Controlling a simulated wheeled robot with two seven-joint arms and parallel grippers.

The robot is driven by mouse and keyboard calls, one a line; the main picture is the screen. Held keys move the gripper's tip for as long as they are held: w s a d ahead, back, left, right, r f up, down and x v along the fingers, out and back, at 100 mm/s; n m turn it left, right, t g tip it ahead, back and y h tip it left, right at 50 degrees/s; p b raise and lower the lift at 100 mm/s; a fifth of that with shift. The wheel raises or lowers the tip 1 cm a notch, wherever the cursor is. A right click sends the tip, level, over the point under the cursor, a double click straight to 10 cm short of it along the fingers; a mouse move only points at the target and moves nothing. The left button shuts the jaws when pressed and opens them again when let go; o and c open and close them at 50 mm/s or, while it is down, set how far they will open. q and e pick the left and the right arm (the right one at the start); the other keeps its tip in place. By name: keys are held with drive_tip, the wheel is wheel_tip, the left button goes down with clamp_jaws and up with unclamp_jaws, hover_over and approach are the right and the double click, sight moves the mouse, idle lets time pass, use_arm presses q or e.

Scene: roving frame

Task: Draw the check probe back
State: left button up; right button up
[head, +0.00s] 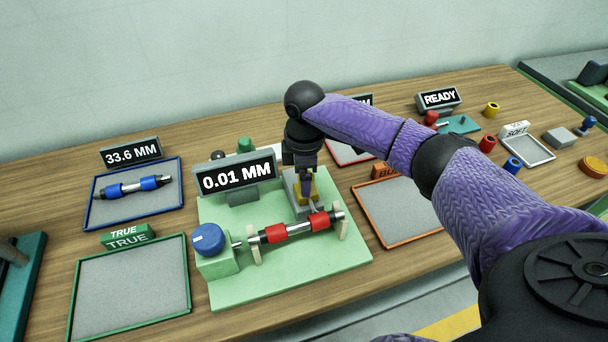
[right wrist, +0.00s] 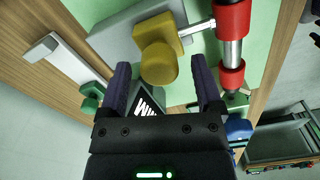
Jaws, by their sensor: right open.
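The check probe has a yellow knob and slide (right wrist: 158,62) on a grey block (head: 291,190), on the green fixture plate (head: 290,282). Its thin silver tip (right wrist: 199,26) reaches a red band of the shaft (head: 296,228), seemingly touching it. The shaft lies level across two pale supports, with a blue dial (head: 208,239) at its left end. The display (head: 237,177) reads 0.01 MM. My right gripper (right wrist: 160,68) is open, its fingers on either side of the knob in the right wrist view; contact is not visible. My left gripper is not in view.
A blue-rimmed tray (head: 91,213) holds a blue-banded shaft, with a 33.6 MM display behind. An empty green-rimmed tray (head: 188,270) marked TRUE stands left of the plate, an empty orange-rimmed tray (head: 380,243) right. A READY display (head: 439,99) and loose parts lie farther right.

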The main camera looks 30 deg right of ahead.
drive_tip(key=shift+c, duration=1)
drive_tip(key=c, duration=0.7)
clamp_jaws()
